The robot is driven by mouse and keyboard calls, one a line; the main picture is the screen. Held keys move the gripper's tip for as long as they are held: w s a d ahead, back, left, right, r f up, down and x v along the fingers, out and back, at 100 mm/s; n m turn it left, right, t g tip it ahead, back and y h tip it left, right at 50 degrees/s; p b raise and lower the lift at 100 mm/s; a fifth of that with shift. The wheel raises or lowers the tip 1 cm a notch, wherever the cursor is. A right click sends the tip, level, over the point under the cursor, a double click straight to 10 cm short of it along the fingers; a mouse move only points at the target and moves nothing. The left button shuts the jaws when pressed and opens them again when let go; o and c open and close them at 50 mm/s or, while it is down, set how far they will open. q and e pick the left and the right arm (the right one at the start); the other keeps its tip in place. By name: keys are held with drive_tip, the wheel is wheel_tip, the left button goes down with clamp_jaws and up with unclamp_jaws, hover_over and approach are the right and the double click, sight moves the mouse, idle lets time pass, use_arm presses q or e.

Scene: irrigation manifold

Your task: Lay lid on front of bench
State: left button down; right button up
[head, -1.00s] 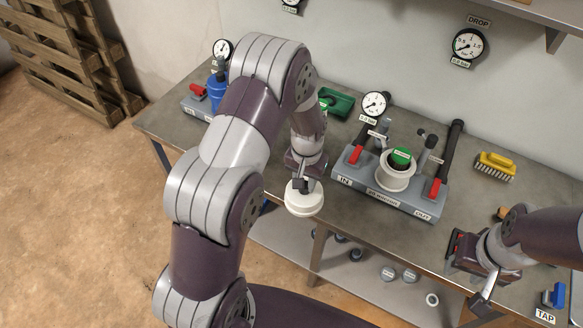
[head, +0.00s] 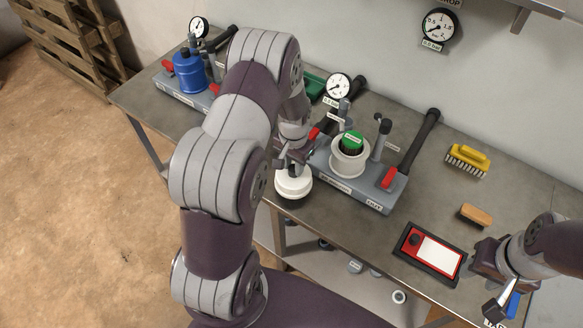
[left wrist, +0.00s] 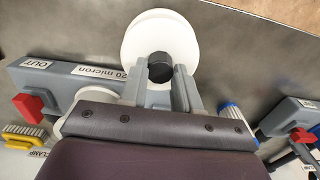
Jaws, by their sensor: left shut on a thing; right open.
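The lid (head: 293,187) is a white round cap with a dark knob. My left gripper (head: 292,168) is shut on the lid by its knob. In the head view it holds the lid at the front edge of the bench (head: 225,155), in front of the grey filter block (head: 352,188). In the left wrist view the lid (left wrist: 162,38) is beyond the fingertips, over grey bench surface. I cannot tell whether the lid touches the bench. My right gripper (head: 494,290) is open and empty at the bench's front right.
A white housing with a green-topped cartridge (head: 351,146) stands open on the filter block, beside red-handled valves. A blue canister unit (head: 190,72) stands at the left. A red and white device (head: 430,250), a wooden brush (head: 476,214) and a yellow brush (head: 467,158) lie at the right.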

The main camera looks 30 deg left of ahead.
sight(292, 168)
use_arm(q)
wheel_tip(292, 168, down, 3)
drive_tip(key=shift+s+a+p, duration=0.1)
drive_tip(key=shift+a+p, duration=0.05)
drive_tip(key=shift+p, duration=0.15)
drive_tip(key=shift+f, duration=0.3)
drive_tip(key=c, duration=1.2)
unclamp_jaws()
drive_tip(key=shift+f, duration=0.15)
drive_tip(key=o, duration=0.4)
